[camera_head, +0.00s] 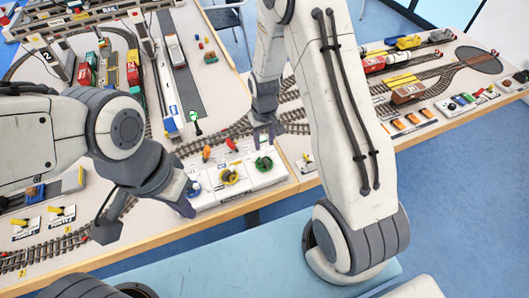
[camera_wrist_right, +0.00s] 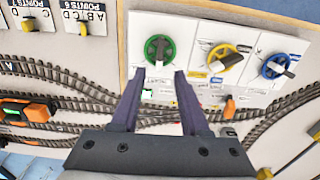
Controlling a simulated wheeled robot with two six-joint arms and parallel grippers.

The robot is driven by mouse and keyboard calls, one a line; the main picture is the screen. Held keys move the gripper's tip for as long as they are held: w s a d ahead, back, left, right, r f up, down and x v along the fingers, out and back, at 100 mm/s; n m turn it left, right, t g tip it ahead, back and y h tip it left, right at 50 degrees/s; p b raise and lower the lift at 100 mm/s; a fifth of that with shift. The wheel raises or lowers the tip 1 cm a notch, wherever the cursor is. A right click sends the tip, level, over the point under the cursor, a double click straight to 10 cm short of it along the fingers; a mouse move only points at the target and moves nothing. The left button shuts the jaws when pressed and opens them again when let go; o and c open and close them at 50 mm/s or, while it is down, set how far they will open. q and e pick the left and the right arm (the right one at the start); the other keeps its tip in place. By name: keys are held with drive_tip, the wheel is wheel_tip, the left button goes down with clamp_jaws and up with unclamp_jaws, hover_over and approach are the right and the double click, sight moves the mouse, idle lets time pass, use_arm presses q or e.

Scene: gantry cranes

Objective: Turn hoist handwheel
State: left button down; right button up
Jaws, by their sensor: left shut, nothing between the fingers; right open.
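Three handwheels stand in a row on a white control panel (camera_head: 240,190): green (camera_head: 264,163), yellow (camera_head: 229,176) and blue (camera_head: 193,187). Their labels are too small to read, so I cannot tell which is the hoist wheel. In the right wrist view, the green wheel (camera_wrist_right: 159,48) lies just beyond my right gripper (camera_wrist_right: 157,78), which is open and empty; the yellow wheel (camera_wrist_right: 224,57) and blue wheel (camera_wrist_right: 279,66) are to its right. My right gripper (camera_head: 264,134) is behind the green wheel in the head view. My left gripper (camera_head: 184,203) is shut and empty near the blue wheel.
Orange (camera_head: 207,153) and red (camera_head: 232,144) levers stand behind the wheels. Model tracks run behind the panel. A crane gantry (camera_head: 95,18) and wagons (camera_head: 84,75) stand at the back left; more trains (camera_head: 407,93) are at the right. The table's wooden edge (camera_head: 160,236) runs along the front.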

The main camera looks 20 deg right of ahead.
sight(264, 159)
wheel_tip(264, 159, down, 9)
drive_tip(key=shift+r+p, duration=0.1)
drive_tip(key=shift+p, duration=0.75)
clamp_jaws()
